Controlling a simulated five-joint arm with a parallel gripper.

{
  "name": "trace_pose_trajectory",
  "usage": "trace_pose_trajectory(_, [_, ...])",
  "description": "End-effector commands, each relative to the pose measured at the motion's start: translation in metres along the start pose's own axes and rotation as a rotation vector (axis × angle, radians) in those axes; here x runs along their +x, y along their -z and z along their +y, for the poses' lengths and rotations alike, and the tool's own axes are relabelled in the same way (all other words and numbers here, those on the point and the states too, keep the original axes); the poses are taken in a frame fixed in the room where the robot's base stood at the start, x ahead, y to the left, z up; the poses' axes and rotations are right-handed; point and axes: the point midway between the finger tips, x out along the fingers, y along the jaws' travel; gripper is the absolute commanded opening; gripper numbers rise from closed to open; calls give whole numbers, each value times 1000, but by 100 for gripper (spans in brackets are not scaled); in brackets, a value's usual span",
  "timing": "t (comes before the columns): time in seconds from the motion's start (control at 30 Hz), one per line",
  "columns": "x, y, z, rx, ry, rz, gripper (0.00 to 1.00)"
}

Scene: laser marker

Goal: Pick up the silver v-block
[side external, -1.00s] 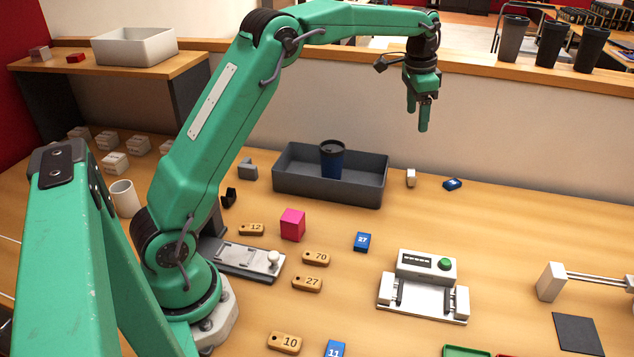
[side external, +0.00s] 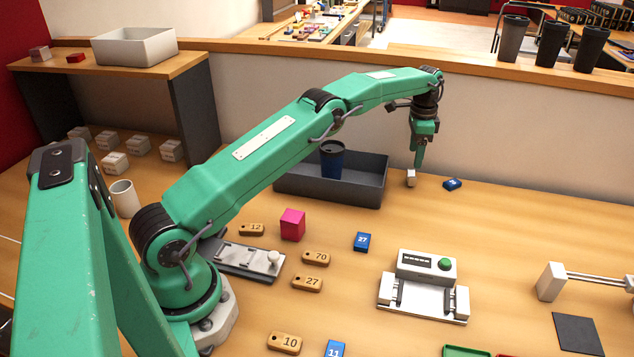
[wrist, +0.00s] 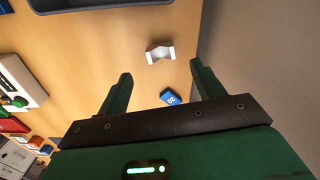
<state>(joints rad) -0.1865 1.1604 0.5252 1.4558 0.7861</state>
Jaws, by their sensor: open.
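The silver v-block (side external: 411,180) stands on the table just right of the grey tray. In the wrist view the v-block (wrist: 160,52) lies ahead of the fingers, about midway across the gap, with its notch visible. My gripper (side external: 419,163) is above and close behind the v-block in the side view. In the wrist view my gripper (wrist: 158,80) has its two green fingers spread wide, with nothing held between them. I cannot tell the exact height of the fingertips over the table.
A blue numbered tag (side external: 453,184) lies right of the v-block and shows near the right finger in the wrist view (wrist: 170,97). The grey tray (side external: 330,191) holds a dark blue cup (side external: 332,162). The back wall is close behind. Table in front of the v-block is clear.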

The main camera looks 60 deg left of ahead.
Motion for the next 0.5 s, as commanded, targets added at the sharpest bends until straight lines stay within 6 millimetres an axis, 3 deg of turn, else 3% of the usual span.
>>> trace_pose_trajectory(0.23, [4, 0, 0, 1, -1, -1, 67])
trace_pose_trajectory(0.5, [24, 0, 0, 1, -1, -1, 67])
